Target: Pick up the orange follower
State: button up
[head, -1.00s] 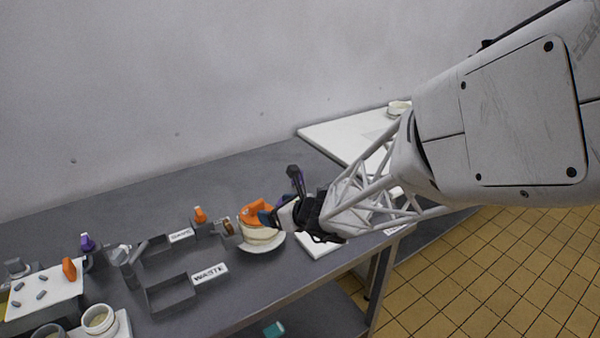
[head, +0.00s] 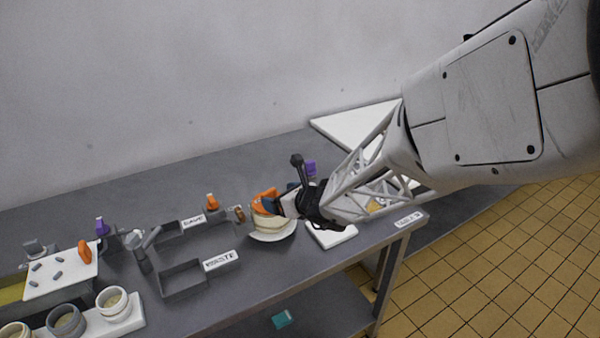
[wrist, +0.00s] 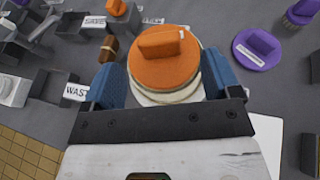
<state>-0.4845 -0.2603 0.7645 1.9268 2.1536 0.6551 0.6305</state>
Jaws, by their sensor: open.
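The orange follower (wrist: 165,62) is a round orange disc with an upright bar handle on top. It sits on a pale round mould (wrist: 150,98), which in the head view stands on a white dish (head: 272,236). In the wrist view my gripper (wrist: 160,85) is open, with one blue finger on the left and one on the right of the follower and mould. I cannot tell whether the fingers touch them. In the head view the follower (head: 263,204) is partly hidden behind my gripper (head: 279,203).
A purple follower (wrist: 257,49) lies to the right in the wrist view. A tray labelled WASTE (head: 182,280) and one labelled beside it (head: 166,233) stand left of the mould. A white board (head: 335,238) lies right.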

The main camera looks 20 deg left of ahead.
aim_at(270, 194)
jog(key=shift+x, duration=2.3)
jog(key=c, duration=1)
jog(key=shift+r, duration=0.1)
jog(key=shift+c, duration=0.2)
jog(key=shift+r, duration=0.8)
jog(key=shift+s+d+r, duration=0.1)
jog(key=shift+s+r, duration=0.05)
jog(key=shift+r, duration=0.75)
jog(key=s+d+r, duration=0.1)
jog(key=s+d, duration=0.8)
jog(key=s, duration=0.3)
jog(key=shift+s+r, duration=0.2)
jog(key=shift+s, duration=0.2)
